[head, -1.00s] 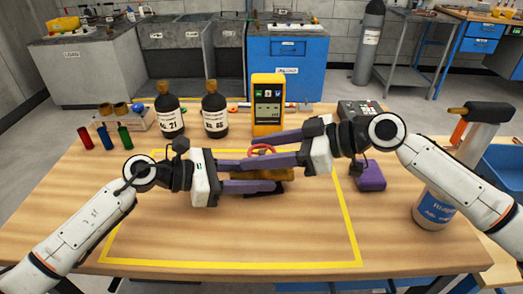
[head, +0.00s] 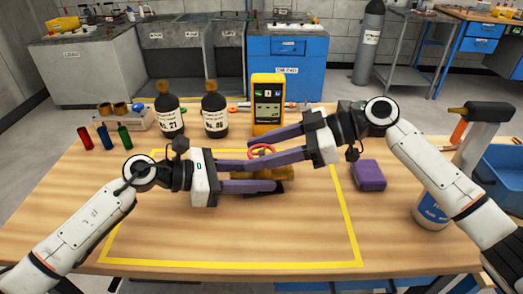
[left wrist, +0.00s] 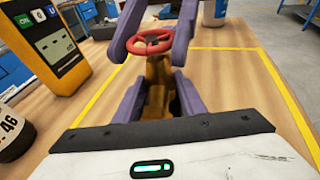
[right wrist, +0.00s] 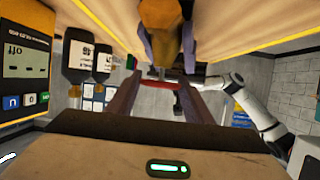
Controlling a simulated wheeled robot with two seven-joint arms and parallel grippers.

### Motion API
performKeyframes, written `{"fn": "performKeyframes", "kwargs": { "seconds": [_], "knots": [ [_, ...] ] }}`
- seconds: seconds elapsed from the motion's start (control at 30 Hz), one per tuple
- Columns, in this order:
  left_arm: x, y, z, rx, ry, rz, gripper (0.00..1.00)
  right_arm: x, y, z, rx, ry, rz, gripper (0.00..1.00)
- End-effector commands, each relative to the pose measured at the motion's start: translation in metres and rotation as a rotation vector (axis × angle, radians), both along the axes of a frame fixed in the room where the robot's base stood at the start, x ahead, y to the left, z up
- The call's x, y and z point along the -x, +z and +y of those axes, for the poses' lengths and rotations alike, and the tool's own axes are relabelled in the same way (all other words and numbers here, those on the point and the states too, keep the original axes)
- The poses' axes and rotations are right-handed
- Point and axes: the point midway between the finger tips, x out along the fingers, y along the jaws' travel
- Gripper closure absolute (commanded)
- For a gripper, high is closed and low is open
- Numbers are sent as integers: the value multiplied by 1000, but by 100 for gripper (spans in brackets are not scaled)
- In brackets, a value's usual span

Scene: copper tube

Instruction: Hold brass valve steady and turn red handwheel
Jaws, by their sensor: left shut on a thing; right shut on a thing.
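The brass valve (head: 276,173) lies on the table inside the yellow outline, on a small black base. My left gripper (head: 275,176) is shut on the brass valve body, which also shows between its fingers in the left wrist view (left wrist: 158,88). The red handwheel (head: 262,150) stands on top of the valve. It shows as a full red ring in the left wrist view (left wrist: 150,42). My right gripper (head: 262,152) is shut on the red handwheel, with a purple finger on each side of its rim. In the right wrist view the handwheel (right wrist: 160,84) is seen edge-on between the fingers.
A yellow meter (head: 267,104) and two dark bottles (head: 215,110) stand just behind the outline. Small coloured tubes (head: 103,134) stand at the left. The front of the outlined area is clear.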

Motion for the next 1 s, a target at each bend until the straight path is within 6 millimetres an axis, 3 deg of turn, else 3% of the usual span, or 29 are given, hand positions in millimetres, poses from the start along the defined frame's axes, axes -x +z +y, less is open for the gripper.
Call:
{"fn": "performKeyframes", "kwargs": {
  "seconds": [0.03, 0.13, 0.57, 1.0],
  "knots": [
    [0, 2, 0, 4, -1, -2, 76, 0, -4, -1, 7, -3, 6, 48],
    [0, 2, 0, 3, -1, -2, 76, 0, -4, -1, 6, -3, 5, 35],
    [0, 1, 0, 2, 1, -2, 76, -1, -2, -1, 7, -37, -1, 35],
    [-1, 1, 0, 1, 2, -2, 76, -1, -2, -1, 16, -331, -5, 35]
  ]
}}
